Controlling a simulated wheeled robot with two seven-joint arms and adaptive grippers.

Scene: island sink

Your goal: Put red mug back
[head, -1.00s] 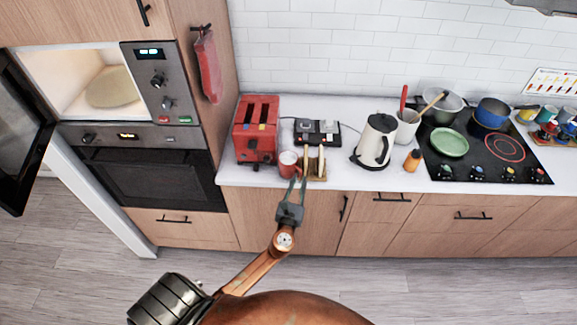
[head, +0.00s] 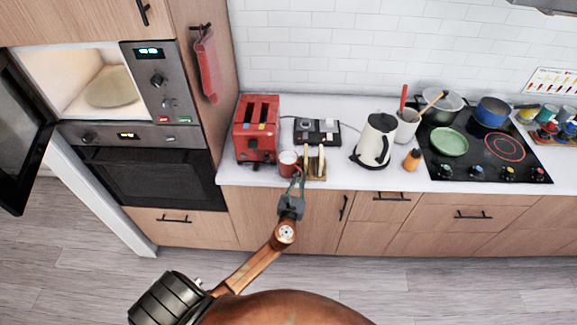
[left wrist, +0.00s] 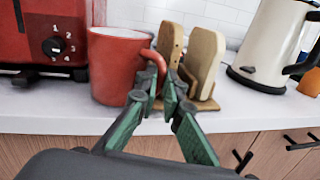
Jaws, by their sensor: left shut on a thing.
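My left gripper (head: 297,178) reaches the mug from the front edge of the counter. In the left wrist view the left gripper (left wrist: 164,92) is shut on the mug's handle. Several mugs (head: 550,115) stand on a wooden rack at the far right of the counter. My right gripper is not in view.
The red toaster (head: 257,128) is close behind the mug. The microwave door (head: 22,135) hangs open.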

